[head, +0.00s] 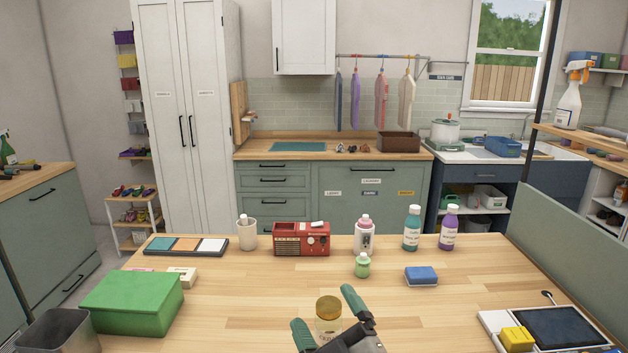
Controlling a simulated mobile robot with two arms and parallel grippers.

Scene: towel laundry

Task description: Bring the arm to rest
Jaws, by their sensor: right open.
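My right gripper (327,320) comes in from the bottom middle over the near part of the wooden table (240,300). Its two green-padded fingers are spread apart. I cannot tell whether the fingers touch the jar. My left gripper is not in view.
A green box (132,303) and a metal bin (58,332) stand at the left. A blue sponge (421,275), a small green bottle (362,265) and a red radio (301,239) stand farther back. A tablet tray (552,328) lies at the right. The table's middle left is clear.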

